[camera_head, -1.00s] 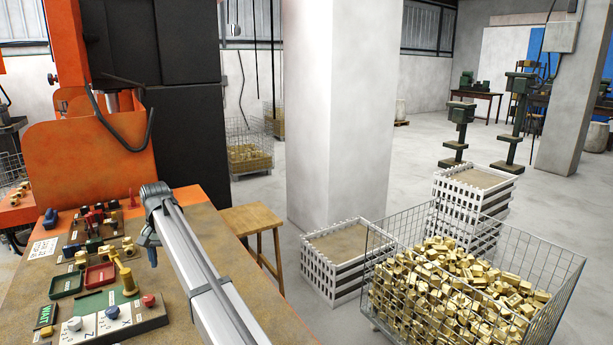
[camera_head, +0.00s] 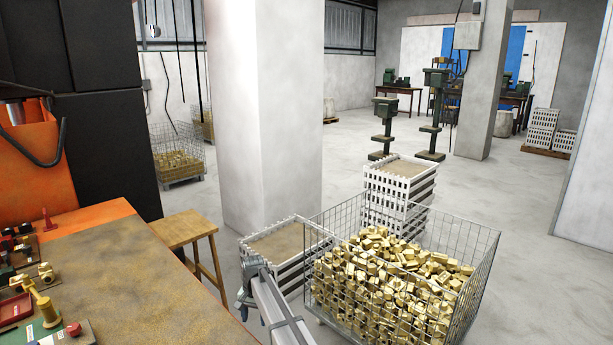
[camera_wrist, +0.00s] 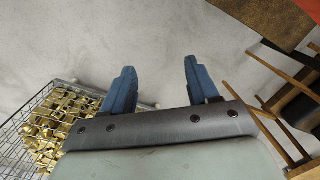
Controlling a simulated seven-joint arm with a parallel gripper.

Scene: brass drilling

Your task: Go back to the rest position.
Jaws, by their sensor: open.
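My gripper (camera_wrist: 156,90) shows in the wrist view with its two blue fingers spread apart and nothing between them. Bare grey floor lies beyond the fingertips. In the head view my gripper (camera_head: 243,300) is at the lower middle, at the end of my silver arm. It is in front of the white slatted crate and left of the wire basket, off the right edge of the workbench.
The wire basket (camera_head: 470,265) full of brass parts stands close to the right of my arm. The workbench (camera_head: 150,290) with its control panel is at the left. A wooden stool (camera_head: 184,228) stands beside it. White crates (camera_head: 398,195) stand behind the basket.

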